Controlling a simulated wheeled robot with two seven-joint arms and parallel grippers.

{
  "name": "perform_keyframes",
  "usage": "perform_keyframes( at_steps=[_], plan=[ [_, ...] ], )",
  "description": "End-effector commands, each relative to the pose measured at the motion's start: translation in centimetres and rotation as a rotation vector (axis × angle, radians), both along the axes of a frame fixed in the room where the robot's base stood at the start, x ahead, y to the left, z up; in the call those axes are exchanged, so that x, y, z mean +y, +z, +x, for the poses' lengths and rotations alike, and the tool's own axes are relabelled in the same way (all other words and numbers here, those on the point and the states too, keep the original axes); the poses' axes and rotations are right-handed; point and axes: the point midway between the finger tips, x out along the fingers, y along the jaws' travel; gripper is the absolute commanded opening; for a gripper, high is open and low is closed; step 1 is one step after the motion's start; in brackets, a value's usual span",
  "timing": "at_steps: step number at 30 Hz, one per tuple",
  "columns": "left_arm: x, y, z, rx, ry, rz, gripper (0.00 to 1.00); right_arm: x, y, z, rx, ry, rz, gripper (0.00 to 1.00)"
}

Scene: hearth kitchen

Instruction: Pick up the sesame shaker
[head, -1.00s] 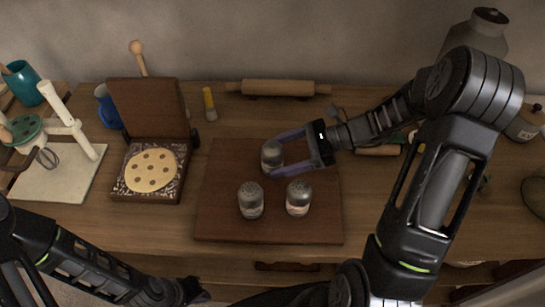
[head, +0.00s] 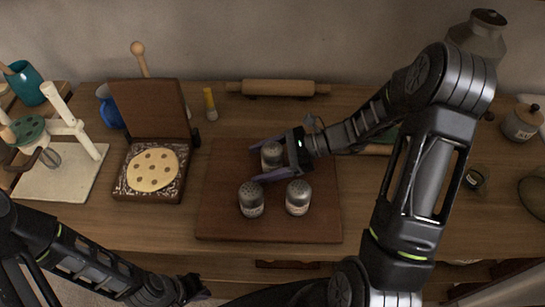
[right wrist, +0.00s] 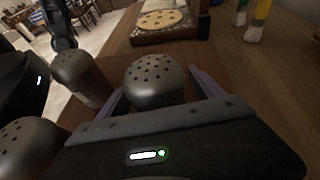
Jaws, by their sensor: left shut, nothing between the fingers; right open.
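Three grey-capped shakers with holes in their tops stand upright on a brown board (head: 222,222). I cannot read their labels, so which one holds sesame is unclear. My right gripper (head: 254,164) is open, its purple fingers on either side of the back shaker (head: 271,154). In the right wrist view that shaker's cap (right wrist: 155,82) shows between the fingers; its lower part is hidden. The front left shaker (head: 251,199) and front right shaker (head: 298,198) stand nearer the board's front, close to the near finger. My left gripper (head: 192,290) is shut and empty, below the counter's front edge.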

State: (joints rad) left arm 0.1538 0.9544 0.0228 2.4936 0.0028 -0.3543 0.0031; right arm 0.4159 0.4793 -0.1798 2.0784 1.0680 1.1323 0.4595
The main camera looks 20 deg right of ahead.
Motion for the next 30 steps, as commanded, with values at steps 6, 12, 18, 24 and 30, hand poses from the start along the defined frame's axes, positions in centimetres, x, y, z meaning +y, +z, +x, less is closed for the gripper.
perform_keyframes(
  at_steps=[6, 12, 18, 24, 30],
  plan=[
    [0.00, 0.00, 0.00, 0.000, 0.000, 0.000, 0.00, -0.01, 0.01, 0.00, 0.000, 0.000, 0.000, 0.64],
    [0.00, 0.00, 0.00, 0.000, 0.000, 0.000, 0.00, -0.01, 0.01, 0.00, 0.000, 0.000, 0.000, 0.47],
    [0.00, 0.00, 0.00, 0.000, 0.000, 0.000, 0.00, -0.01, 0.01, 0.00, 0.000, 0.000, 0.000, 0.31],
    [0.00, 0.00, 0.00, 0.000, 0.000, 0.000, 0.00, -0.01, 0.00, 0.00, 0.000, 0.000, 0.000, 0.15],
    [-0.01, 0.01, 0.00, 0.000, 0.000, 0.000, 0.00, 0.00, 0.03, 0.00, 0.000, 0.000, 0.000, 0.05]
  ],
)
